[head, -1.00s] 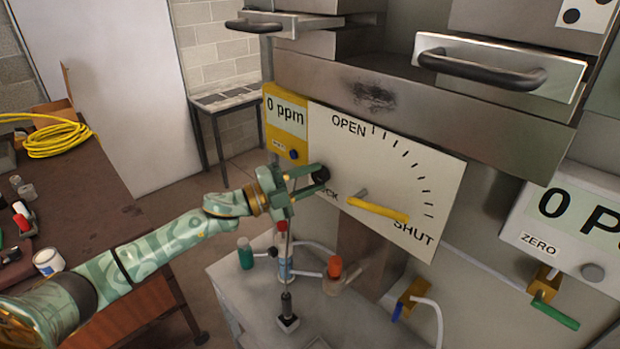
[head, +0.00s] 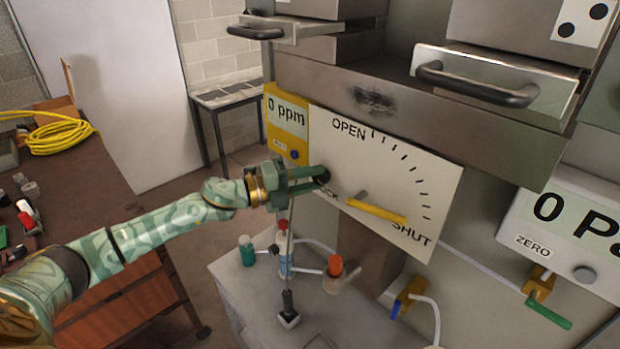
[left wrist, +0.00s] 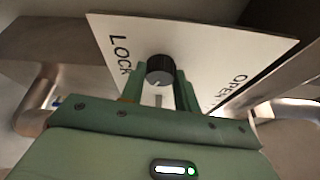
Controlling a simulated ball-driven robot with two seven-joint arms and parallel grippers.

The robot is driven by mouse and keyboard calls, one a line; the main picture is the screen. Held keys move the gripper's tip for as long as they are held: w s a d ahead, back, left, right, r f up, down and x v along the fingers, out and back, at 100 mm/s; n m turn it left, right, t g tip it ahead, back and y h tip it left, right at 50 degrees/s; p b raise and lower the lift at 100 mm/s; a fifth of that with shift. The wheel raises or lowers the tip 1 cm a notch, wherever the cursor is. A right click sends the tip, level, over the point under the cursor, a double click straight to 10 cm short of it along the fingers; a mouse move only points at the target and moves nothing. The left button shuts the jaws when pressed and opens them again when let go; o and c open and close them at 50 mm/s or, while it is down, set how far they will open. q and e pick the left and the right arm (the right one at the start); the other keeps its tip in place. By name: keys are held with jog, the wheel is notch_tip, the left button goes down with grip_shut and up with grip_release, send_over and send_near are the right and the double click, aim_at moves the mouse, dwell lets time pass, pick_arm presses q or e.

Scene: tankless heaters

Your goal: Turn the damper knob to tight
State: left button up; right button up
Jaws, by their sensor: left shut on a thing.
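The damper plate (head: 395,165) is a white panel marked OPEN at its top left and SHUT at its lower right, with a partly covered LOCK label. A yellow lever (head: 376,211) on it points toward SHUT. A black knob (head: 321,175) sits at the plate's left edge. My left gripper (head: 318,178) is shut on this knob. In the left wrist view the black knob (left wrist: 160,70) is between my green fingers, beside the LOCK label, with a light mark on its lower side. My right gripper is not in view.
A yellow 0 ppm meter (head: 287,122) hangs left of the plate. A steel handle (head: 478,84) juts out above it. Glassware and a stand (head: 288,308) are on the bench below. A pressure meter (head: 560,225) is at the right.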

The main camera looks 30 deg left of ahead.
pick_arm(q)
jog(key=o, duration=1)
jog(key=b+v, duration=0.3)
jog(key=v, duration=1.3)
jog(key=shift+a, duration=0.1)
